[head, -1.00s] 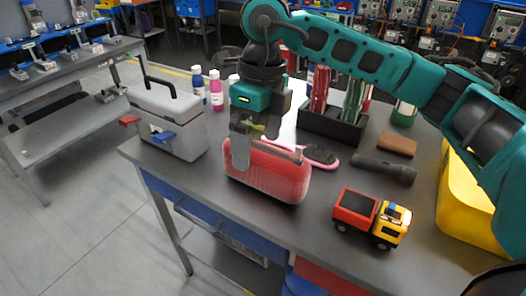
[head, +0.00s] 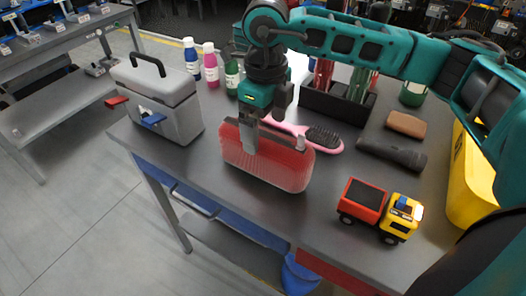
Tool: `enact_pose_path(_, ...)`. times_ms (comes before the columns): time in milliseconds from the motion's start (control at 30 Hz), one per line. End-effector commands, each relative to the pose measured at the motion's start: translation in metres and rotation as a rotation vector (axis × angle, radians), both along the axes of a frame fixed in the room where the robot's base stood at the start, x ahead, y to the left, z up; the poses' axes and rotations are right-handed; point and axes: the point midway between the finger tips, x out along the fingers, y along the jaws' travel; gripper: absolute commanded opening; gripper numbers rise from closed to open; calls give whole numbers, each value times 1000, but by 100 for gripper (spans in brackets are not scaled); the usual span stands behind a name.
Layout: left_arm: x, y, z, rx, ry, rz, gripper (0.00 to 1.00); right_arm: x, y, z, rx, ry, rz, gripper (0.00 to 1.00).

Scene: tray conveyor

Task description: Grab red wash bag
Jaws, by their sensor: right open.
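The red wash bag (head: 278,170) stands upright near the front edge of the grey table, with ribbed sides and a grey trim along its top. My right gripper (head: 254,138) is open and points down at the bag's top left part. One grey finger overlaps the bag's near face; the other finger is mostly hidden, so I cannot tell whether it touches. My left gripper is not in view.
A grey toolbox (head: 165,103) stands to the left, with several bottles behind. A pink hairbrush (head: 311,133) lies close behind the bag. A toy truck (head: 379,209), a flashlight (head: 391,153), a brown wallet (head: 406,124) and a yellow bin (head: 473,180) are to the right.

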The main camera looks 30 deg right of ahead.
Motion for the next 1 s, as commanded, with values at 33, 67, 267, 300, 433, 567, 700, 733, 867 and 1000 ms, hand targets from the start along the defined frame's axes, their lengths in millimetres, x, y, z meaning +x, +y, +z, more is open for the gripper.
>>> enact_pose_path(33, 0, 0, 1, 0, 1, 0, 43, 0, 1, -5, 0, 4, 0, 100)
enact_pose_path(67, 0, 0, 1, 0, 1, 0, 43, 0, 1, -9, -1, 5, 0, 100)
enact_pose_path(267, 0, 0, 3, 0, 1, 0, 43, 3, 3, -39, -1, 4, -1, 100)
enact_pose_path(300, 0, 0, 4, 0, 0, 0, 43, 3, 3, -43, 0, 4, -1, 100)
enact_pose_path(433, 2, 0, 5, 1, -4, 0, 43, 3, 3, -51, 0, 2, 0, 100)
enact_pose_path(567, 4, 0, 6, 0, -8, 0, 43, 3, 3, -51, 0, 1, 0, 100)
enact_pose_path(700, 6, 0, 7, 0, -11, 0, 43, 3, 3, -51, 0, 1, 0, 93)
enact_pose_path(733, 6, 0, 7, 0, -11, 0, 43, 3, 3, -51, 0, 1, 0, 90)
enact_pose_path(867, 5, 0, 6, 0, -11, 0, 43, 3, 3, -50, 0, 1, 1, 78)
enact_pose_path(1000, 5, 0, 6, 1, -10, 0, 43, 3, 3, -50, 0, 1, 1, 65)
